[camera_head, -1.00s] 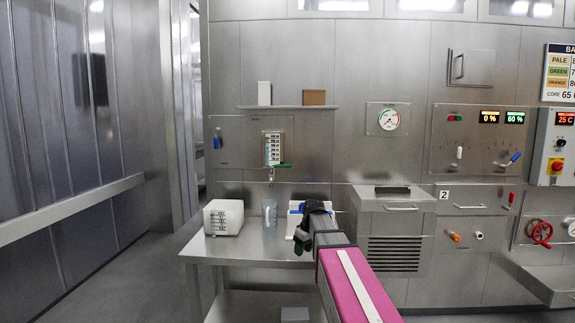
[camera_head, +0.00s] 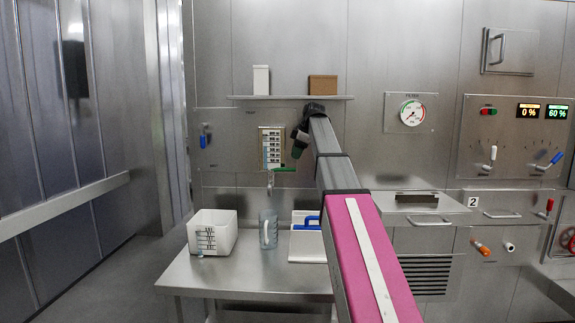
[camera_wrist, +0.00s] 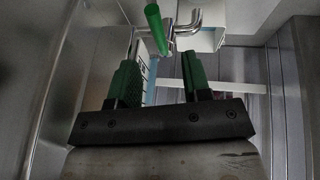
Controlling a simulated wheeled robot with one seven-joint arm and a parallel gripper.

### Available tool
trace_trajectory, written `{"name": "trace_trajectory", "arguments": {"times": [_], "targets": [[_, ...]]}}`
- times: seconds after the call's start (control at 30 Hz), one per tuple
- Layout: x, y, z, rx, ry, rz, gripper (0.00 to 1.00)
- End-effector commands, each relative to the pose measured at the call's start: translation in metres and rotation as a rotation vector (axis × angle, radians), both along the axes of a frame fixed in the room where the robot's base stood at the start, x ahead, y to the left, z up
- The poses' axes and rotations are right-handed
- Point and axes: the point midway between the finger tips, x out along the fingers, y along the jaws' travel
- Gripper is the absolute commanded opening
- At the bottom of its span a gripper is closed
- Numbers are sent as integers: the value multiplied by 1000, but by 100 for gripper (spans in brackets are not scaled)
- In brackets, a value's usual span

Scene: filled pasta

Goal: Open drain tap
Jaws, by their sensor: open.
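The drain tap has a green lever (camera_head: 284,169) and a metal spout (camera_head: 270,184) on the wall panel, above the table. In the wrist view its green lever (camera_wrist: 156,27) points toward the camera, beside the bent metal pipe (camera_wrist: 187,23). My gripper (camera_head: 298,148) is up near the wall, just above and right of the lever in the head view. In the wrist view my gripper (camera_wrist: 160,68) has its two green fingers apart with nothing between them. The lever shows beyond the fingertips, between their lines; I cannot tell the exact gap.
A clear jug (camera_head: 268,229) stands on the steel table (camera_head: 240,272) below the spout. A white marked container (camera_head: 223,229) is to its left, a white board with a blue handle (camera_head: 307,247) to its right. A shelf (camera_head: 290,97) with two boxes is above the tap.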

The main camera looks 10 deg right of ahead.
Motion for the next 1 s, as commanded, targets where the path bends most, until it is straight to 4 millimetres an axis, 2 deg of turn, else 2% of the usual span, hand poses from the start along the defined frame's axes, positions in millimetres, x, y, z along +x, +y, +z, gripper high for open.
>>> {"name": "trace_trajectory", "arguments": {"times": [0.1,0.23,0.63,0.97,1.0], "targets": [[1,1,0,0,-3,9,44],[3,5,-9,0,-3,9,44],[17,23,-59,0,-2,7,44],[19,26,-65,0,-4,6,44],[19,26,-65,0,-4,6,35]]}}
